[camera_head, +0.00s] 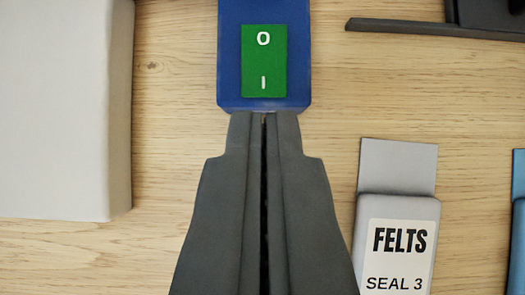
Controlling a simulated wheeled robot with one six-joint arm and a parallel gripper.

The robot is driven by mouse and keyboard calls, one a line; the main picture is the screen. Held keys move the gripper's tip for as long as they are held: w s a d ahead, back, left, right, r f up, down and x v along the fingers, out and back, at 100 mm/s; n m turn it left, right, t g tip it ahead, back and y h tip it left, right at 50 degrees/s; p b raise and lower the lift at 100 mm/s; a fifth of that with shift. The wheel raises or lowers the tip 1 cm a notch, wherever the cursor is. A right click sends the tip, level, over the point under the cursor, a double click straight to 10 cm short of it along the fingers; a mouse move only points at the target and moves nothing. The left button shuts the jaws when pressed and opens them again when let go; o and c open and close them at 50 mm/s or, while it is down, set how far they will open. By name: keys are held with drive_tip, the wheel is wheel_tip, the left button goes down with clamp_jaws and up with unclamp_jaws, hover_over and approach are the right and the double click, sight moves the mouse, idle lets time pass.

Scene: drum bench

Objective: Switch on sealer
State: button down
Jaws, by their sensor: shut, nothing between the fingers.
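A green rocker switch (264,61) marked O at the top and I at the bottom is set in a blue housing (231,60) at the top middle of the view. The housing runs out of the top edge, so the rest of it is out of sight. My gripper (264,118) is shut and empty. Its fingertips lie at the near edge of the blue housing, just below the I end of the switch in the picture. I cannot tell whether the tips touch the housing or are above it.
A pale grey block (62,110) stands at left. A grey packet labelled FELTS SEAL 3 (397,230) lies to the right of my gripper. A blue item (518,240) is cut off at the right edge; a dark object (430,29) is at top right. Bare wood (175,150) lies between.

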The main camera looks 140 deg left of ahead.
drive_tip(key=shift+s+a+r, duration=0.25)
drive_tip(key=shift+s+r, duration=0.3)
drive_tip(key=shift+s, duration=0.15)
drive_tip(key=shift+s+a+r, duration=0.2)
drive_tip(key=shift+s+r, duration=0.3)
drive_tip(key=shift+s, duration=0.15)
drive_tip(key=shift+s+a+r, duration=0.25)
drive_tip(key=shift+s+r, duration=0.3)
drive_tip(key=shift+s, duration=0.15)
drive_tip(key=s+d+r+n+t+y, duration=0.1)
drive_tip(key=s+r+t, duration=0.35)
drive_tip(key=s, duration=1.05)
drive_tip(key=s+d+r+n+t+y, duration=0.1)
drive_tip(key=s+r, duration=0.6)
drive_tip(key=s, duration=0.7)
drive_tip(key=s+f+t, duration=0.2)
drive_tip(key=s+f, duration=0.2)
drive_tip(key=s, duration=1)
drive_tip(key=s+f+n+t, duration=0.1)
drive_tip(key=s+f+t, duration=0.1)
drive_tip(key=s, duration=1.3)
drive_tip(key=shift+s+d+f+n+t, duration=0.25)
drive_tip(key=shift+s+f+n+t, duration=0.1)
drive_tip(key=shift+f, duration=0.55)
